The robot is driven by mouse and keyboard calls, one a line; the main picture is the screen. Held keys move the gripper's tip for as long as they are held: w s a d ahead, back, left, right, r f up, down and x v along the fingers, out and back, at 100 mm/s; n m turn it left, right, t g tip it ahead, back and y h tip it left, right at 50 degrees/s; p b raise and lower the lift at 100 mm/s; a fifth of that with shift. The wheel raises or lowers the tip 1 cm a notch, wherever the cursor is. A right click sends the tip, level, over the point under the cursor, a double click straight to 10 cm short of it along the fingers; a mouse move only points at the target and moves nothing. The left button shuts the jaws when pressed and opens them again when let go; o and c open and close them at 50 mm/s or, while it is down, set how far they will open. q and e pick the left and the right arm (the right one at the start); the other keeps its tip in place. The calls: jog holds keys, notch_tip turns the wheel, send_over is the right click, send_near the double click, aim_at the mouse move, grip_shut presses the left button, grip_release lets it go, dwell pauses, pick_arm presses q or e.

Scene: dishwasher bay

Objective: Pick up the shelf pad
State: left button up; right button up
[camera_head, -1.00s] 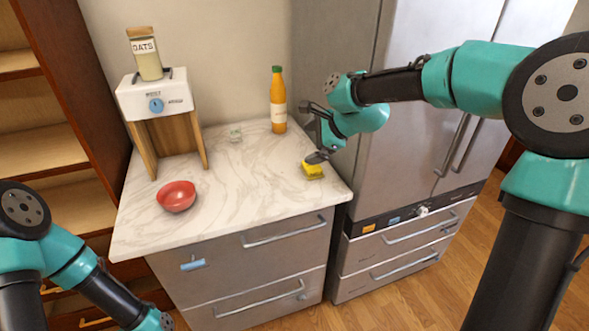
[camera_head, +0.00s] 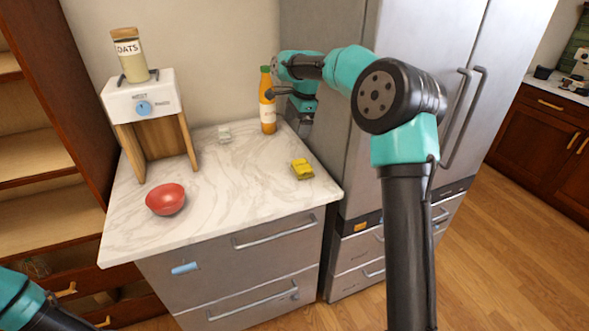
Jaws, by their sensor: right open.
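A small yellow block (camera_head: 302,169), pad-like, lies on the right part of the marble counter. A small pale greyish pad-like piece (camera_head: 224,134) lies near the back of the counter. I cannot tell for sure which of them is the shelf pad. My right gripper (camera_head: 275,93) is open at the back right, in front of or beside the orange bottle (camera_head: 268,113); whether it touches the bottle is unclear. It is away from the yellow block and from the pale piece. My left gripper is out of view; only part of my left arm shows at the lower left.
A white appliance on a wooden stand (camera_head: 142,98) holds an oats jar (camera_head: 129,54) at the counter's back left. A red bowl (camera_head: 165,199) stands at the front left of the marble counter (camera_head: 215,205). A steel fridge (camera_head: 422,95) stands to the right. The counter's middle is clear.

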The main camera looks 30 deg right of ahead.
jog(key=d+h, duration=0.1)
jog(key=w+d+f+g, duration=0.1)
jog(key=d, duration=0.1)
jog(key=shift+w+d+g+h, duration=0.1)
jog(key=shift+w+g+h, duration=0.1)
jog(key=shift+g+h, duration=0.15)
jog(key=shift+f, duration=0.1)
send_over(302, 164)
notch_tip(302, 164, down, 12)
jog(key=shift+d+f, duration=0.1)
dwell(0.4)
jog(key=shift+f, duration=2.55)
jog(key=c, duration=0.7)
